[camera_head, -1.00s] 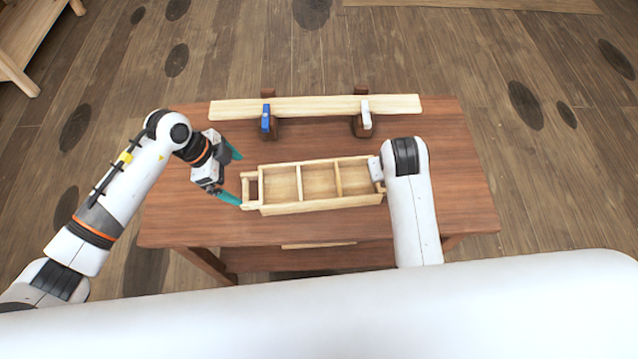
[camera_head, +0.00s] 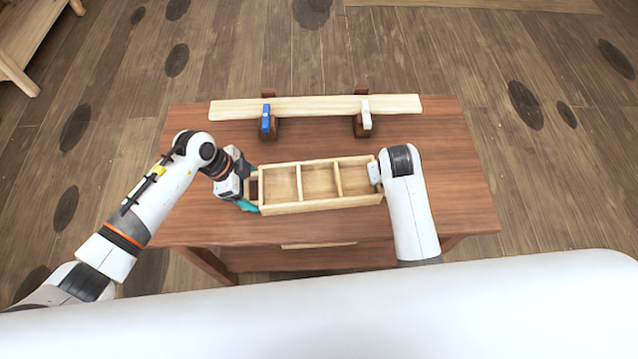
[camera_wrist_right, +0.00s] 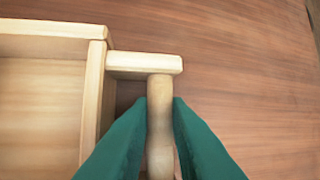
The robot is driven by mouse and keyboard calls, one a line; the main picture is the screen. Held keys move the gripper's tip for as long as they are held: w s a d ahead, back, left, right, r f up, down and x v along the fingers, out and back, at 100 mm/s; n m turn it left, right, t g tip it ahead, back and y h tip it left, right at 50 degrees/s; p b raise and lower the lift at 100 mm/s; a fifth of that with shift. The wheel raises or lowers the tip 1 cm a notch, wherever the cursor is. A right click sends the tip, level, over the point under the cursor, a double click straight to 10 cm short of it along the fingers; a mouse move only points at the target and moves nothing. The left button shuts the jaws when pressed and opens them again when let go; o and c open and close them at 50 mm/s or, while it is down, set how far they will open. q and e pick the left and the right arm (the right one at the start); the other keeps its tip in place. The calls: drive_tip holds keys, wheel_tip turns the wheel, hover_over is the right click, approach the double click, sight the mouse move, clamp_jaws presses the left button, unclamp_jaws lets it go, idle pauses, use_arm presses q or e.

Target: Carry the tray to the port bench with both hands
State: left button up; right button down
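The tray (camera_head: 320,205) is a pale wooden box with three compartments and a bar handle at each end, lying flat on the brown table. In the head view my left gripper (camera_head: 246,186) is at the tray's left end, its teal fingers apart on the near and far sides of the left handle, which is partly hidden. My right gripper (camera_wrist_right: 160,102) has its teal fingers against both sides of the right handle (camera_wrist_right: 160,125) in the right wrist view. In the head view my right arm hides its fingers. The port bench cannot be identified for certain.
The table (camera_head: 455,190) has free room right of the tray. Behind the tray, a pale plank (camera_head: 315,107) rests across brown blocks with a blue clamp (camera_head: 266,119) and a white clamp (camera_head: 366,115). A wooden bench (camera_head: 30,40) stands at the far left on the plank floor.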

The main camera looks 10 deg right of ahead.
use_arm(q)
drive_tip(key=c, duration=0.4)
wheel_tip(320, 180, up, 5)
drive_tip(key=p, duration=0.5)
drive_tip(key=shift+r, duration=0.1)
use_arm(e)
wheel_tip(320, 180, up, 5)
drive_tip(key=shift+r, duration=0.1)
